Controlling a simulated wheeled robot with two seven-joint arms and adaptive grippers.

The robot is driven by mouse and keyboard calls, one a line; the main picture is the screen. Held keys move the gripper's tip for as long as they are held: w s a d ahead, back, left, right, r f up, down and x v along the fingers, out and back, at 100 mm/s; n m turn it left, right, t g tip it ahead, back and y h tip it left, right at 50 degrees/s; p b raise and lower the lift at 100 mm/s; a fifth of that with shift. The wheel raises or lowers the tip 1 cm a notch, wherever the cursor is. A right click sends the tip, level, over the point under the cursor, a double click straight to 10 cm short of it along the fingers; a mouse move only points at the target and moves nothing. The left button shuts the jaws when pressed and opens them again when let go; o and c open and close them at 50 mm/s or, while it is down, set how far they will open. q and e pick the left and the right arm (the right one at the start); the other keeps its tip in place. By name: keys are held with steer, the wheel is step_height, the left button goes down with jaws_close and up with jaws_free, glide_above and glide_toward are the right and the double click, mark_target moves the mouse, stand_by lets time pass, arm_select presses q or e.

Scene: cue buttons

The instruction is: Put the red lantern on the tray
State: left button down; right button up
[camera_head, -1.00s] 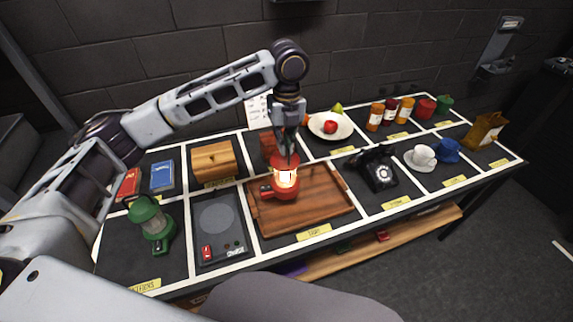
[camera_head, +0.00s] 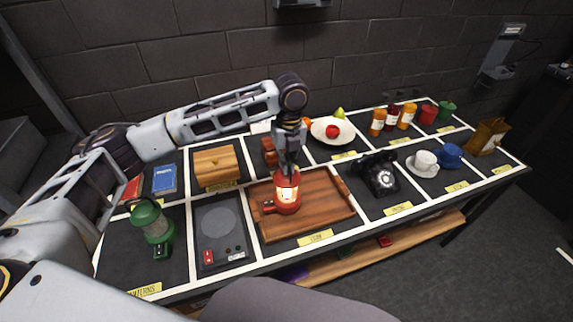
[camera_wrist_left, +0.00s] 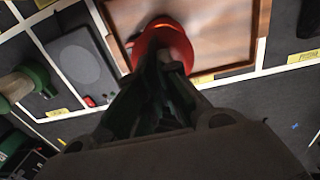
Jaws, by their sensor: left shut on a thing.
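The red lantern (camera_head: 287,196) glows and is upright at the left part of the wooden tray (camera_head: 325,212). Its base looks to be on or just above the tray floor; I cannot tell which. My left gripper (camera_head: 289,166) comes down from above and is shut on the lantern's top. In the left wrist view the red lantern (camera_wrist_left: 165,42) shows beyond the fingers of my left gripper (camera_wrist_left: 160,75), over the wooden tray (camera_wrist_left: 235,35). My right gripper is not in view.
A green lantern (camera_head: 153,224) stands at the front left, beside a dark device with a round plate (camera_head: 217,225). A wooden box (camera_head: 216,166), a black telephone (camera_head: 380,175) and a white plate (camera_head: 332,130) surround the tray. The tray's right half is clear.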

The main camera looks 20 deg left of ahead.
arm_select(q)
steer(key=shift+f, duration=0.4)
steer(key=c, duration=1.6)
jaws_free()
steer(key=shift+f, duration=0.1)
steer(key=shift+c, duration=0.2)
step_height(320, 180, up, 12)
steer(key=shift+d, duration=0.2)
steer(key=shift+w, duration=0.1)
